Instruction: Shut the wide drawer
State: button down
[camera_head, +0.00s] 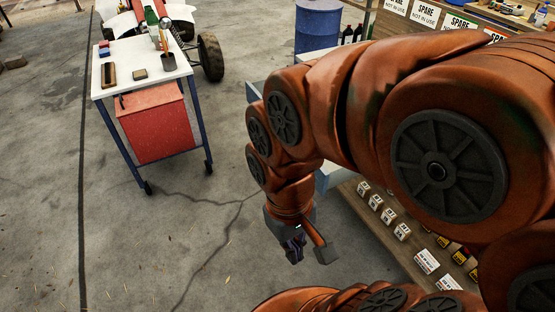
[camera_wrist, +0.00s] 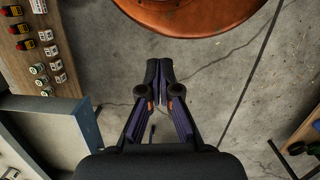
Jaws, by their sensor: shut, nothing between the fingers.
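A pale blue-grey drawer stands pulled out from the bench on the right; one corner (camera_head: 334,175) shows below my arm, and most of it is hidden behind the arm. In the wrist view its blue front panel (camera_wrist: 84,128) and part of its inside show at the lower left.
A white-topped cart (camera_head: 125,62) with a red box (camera_head: 158,122) stands at the left. A blue barrel (camera_head: 318,28) stands behind. Concrete floor between cart and bench is clear.

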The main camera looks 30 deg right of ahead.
jog(key=w+d+f+n+g+h+b, duration=0.1)
jog(key=w+d+f+n+h+b, duration=0.4)
jog(key=w+d+b, duration=0.35)
jog(key=w+d+f+n+g+h+b, duration=0.2)
jog(key=w+d+f+h+b, duration=0.2)
jog(key=w+d+f+b, duration=0.5)
jog(key=w+a+f+n+t+h+b, duration=0.2)
jog(key=w+f+n+h+b, duration=0.25)
jog(key=w+b, duration=0.45)
jog(key=w+a+f+n+t+h+b, duration=0.1)
jog(key=w+a+f+n+h+b, duration=0.35)
jog(key=w, duration=0.65)
jog(key=d+f+n+b, duration=0.1)
jog(key=d+b, duration=0.6)
jog(key=d, duration=0.8)
jog(key=shift+s+d+f+t, duration=0.15)
jog(key=shift+s+d+t, duration=0.1)
jog(key=shift+s+t, duration=0.1)
